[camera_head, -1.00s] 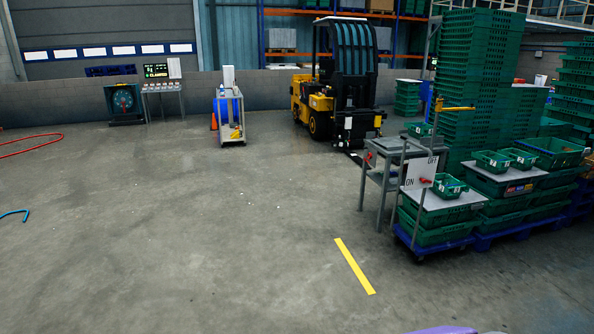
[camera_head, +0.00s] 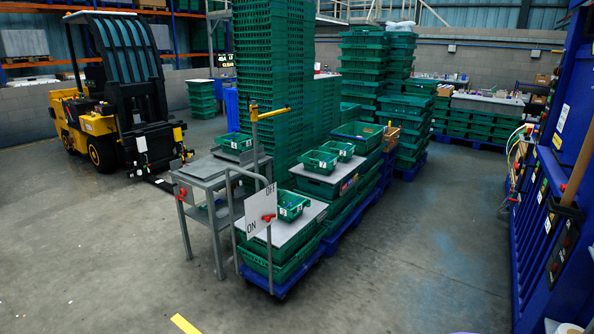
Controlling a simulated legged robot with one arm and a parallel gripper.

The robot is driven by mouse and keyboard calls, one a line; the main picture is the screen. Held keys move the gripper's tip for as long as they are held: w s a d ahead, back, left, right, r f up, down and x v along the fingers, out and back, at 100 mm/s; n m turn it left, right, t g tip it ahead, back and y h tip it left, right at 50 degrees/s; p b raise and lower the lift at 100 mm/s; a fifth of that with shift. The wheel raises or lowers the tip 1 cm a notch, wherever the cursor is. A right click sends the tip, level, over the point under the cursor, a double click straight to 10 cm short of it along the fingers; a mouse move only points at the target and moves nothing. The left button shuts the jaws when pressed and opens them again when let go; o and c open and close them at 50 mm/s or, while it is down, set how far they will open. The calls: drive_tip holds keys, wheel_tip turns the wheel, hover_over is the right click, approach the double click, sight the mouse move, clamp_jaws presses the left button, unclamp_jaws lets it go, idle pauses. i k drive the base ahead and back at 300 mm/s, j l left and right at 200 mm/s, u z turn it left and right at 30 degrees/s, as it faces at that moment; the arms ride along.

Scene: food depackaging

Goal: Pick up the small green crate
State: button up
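Several small green crates with white labels are in view. One small green crate (camera_head: 291,206) sits on the white top of the front crate stack. Two more, a left one (camera_head: 317,163) and a right one (camera_head: 339,151), sit side by side on the white top behind it. Another small green crate (camera_head: 234,143) sits on the grey metal table (camera_head: 200,170). Which one the task means I cannot tell. My gripper is not in view.
The front stack stands on a blue wheeled base (camera_head: 283,288) with a handle rail and ON/OFF sign (camera_head: 261,212). Tall green crate stacks (camera_head: 275,80) stand behind. A yellow forklift (camera_head: 100,120) is left. A blue machine (camera_head: 550,225) is right. The floor (camera_head: 420,260) between is clear.

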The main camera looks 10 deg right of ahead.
sight(320, 163)
drive_tip(key=i+l+z, duration=0.2)
drive_tip(key=i+z, duration=0.25)
drive_tip(key=i, duration=0.5)
drive_tip(key=i+j+z, duration=0.15)
drive_tip(key=i+z, duration=0.3)
drive_tip(key=i, duration=0.5)
drive_tip(key=i+u, duration=0.15)
drive_tip(key=i, duration=0.5)
drive_tip(key=i+u, duration=0.15)
drive_tip(key=i, duration=0.45)
drive_tip(key=i+l+u, duration=0.15)
drive_tip(key=i, duration=0.5)
drive_tip(key=i+l+u, duration=0.1)
drive_tip(key=i+u, duration=0.35)
drive_tip(key=i+l+u, duration=0.35)
drive_tip(key=i+u, duration=0.15)
drive_tip(key=i, duration=0.05)
